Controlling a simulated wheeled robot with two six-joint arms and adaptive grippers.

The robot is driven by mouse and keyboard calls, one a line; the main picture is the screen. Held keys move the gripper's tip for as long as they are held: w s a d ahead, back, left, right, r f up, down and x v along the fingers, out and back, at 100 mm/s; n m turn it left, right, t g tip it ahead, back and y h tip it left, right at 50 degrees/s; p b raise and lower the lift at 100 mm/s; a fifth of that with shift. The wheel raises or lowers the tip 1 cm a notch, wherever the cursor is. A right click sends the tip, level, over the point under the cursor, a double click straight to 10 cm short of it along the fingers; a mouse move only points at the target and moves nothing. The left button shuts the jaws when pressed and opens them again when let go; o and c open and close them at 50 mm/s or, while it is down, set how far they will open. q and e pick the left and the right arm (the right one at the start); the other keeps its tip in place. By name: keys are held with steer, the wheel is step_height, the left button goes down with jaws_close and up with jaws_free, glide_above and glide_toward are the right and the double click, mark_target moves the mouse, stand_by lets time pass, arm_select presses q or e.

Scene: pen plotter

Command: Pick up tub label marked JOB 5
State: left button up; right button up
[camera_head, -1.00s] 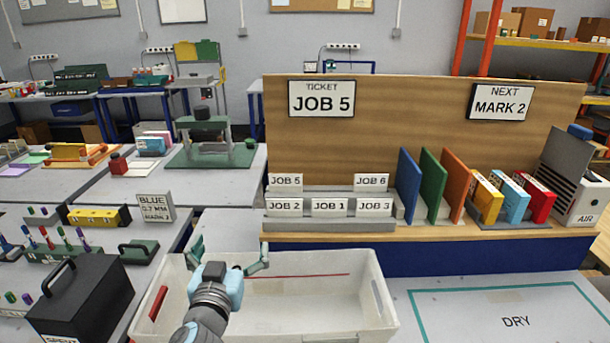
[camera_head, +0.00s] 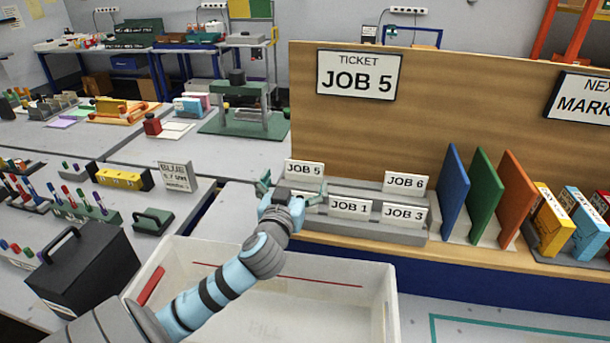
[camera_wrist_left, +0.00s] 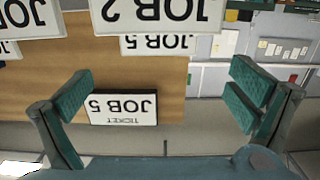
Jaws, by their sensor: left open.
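The white tub label marked JOB 5 (camera_head: 304,169) stands upright at the left of the grey rack's back row. It also shows upside down in the left wrist view (camera_wrist_left: 160,44), partly covered by the JOB 2 label (camera_wrist_left: 155,14). My left gripper (camera_head: 287,188) is open and empty at the rack's left end, in front of the JOB 5 label. In the left wrist view its green fingers (camera_wrist_left: 162,75) are wide apart, with the labels above and between them. In the head view the gripper hides most of the JOB 2 label. My right gripper is not in view.
JOB 1 (camera_head: 349,207), JOB 3 (camera_head: 403,217) and JOB 6 (camera_head: 406,183) labels share the grey rack (camera_head: 367,233). A wooden board with the JOB 5 ticket (camera_head: 358,75) rises behind. A white tub (camera_head: 381,300) lies below my arm. Coloured panels stand right of the rack.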

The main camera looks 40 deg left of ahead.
mark_target(304, 166)
arm_select(q)
steer(key=x, duration=0.8)
steer(key=shift+w+f, duration=0.2)
steer(key=shift+f, duration=0.05)
steer(key=c, duration=0.9)
